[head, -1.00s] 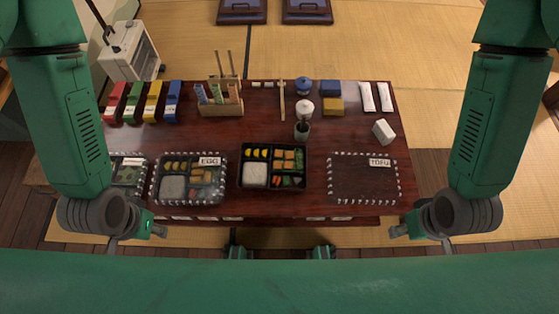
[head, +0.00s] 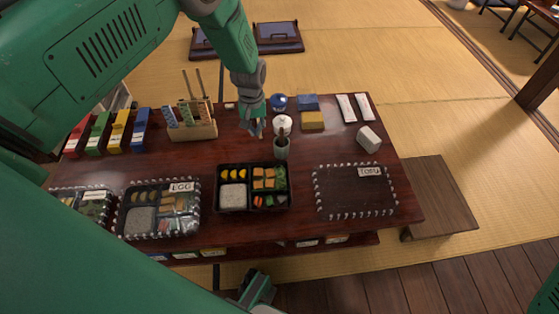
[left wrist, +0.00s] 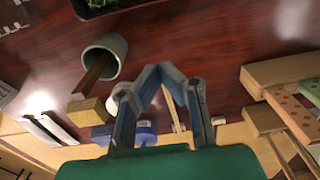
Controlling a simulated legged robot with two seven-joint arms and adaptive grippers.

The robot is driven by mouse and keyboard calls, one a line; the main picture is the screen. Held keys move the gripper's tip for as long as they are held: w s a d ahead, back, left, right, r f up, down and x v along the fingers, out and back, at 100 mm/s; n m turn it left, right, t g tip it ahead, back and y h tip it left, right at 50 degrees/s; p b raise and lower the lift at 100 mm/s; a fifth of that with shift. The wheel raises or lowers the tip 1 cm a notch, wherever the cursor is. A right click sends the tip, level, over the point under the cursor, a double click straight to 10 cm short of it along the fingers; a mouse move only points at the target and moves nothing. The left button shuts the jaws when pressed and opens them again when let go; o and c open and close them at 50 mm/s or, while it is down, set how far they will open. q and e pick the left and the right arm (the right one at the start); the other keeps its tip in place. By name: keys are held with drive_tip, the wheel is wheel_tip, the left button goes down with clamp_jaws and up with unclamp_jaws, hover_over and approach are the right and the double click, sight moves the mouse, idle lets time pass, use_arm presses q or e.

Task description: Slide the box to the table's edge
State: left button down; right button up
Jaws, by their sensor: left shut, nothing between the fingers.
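The black lunch box (head: 217,207) sits open on the dark red table (head: 305,230), near the middle of its front half. It holds rice, yellow slices, orange pieces and greens. In the left wrist view only a dark corner of a box with greens shows at the top edge (left wrist: 112,7). My left gripper (head: 258,131) is over the table behind the lunch box, left of the grey cup (head: 281,151), apart from the box. Its fingertips meet in the left wrist view (left wrist: 160,70), shut and empty. My right gripper is out of view.
A lidded box marked EGG (head: 122,213) stands to the left. An empty dotted area marked TOFU (head: 350,200) lies to the right. Behind are a wooden rack (head: 192,130), a blue jar (head: 278,102) and a yellow block (head: 312,121). A bench (head: 445,200) stands to the right.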

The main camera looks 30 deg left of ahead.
sight(258, 179)
use_arm(q)
wheel_tip(258, 179, down, 10)
drive_tip(key=b, duration=0.4)
drive_tip(key=shift+a+r, duration=0.1)
drive_tip(key=shift+r, duration=0.05)
drive_tip(key=shift+s+d+b, duration=0.15)
drive_tip(key=shift+s+d, duration=0.2)
drive_tip(key=shift+s, duration=0.2)
drive_tip(key=shift+s+d+b, duration=0.15)
drive_tip(key=shift+s+d, duration=0.2)
drive_tip(key=shift+s, duration=0.2)
drive_tip(key=shift+s+d, duration=0.3)
drive_tip(key=shift+s, duration=0.35)
drive_tip(key=s+d+p, duration=0.1)
drive_tip(key=s, duration=0.1)
drive_tip(key=s+d+p, duration=0.1)
drive_tip(key=p, duration=0.1)
drive_tip(key=s+d+p, duration=0.1)
drive_tip(key=s, duration=0.1)
drive_tip(key=shift+s+d, duration=0.1)
drive_tip(key=shift+s, duration=0.25)
drive_tip(key=shift+s+d+p, duration=0.15)
drive_tip(key=shift+s+p, duration=0.1)
drive_tip(key=shift+p, duration=0.05)
drive_tip(key=shift+s, duration=0.1)
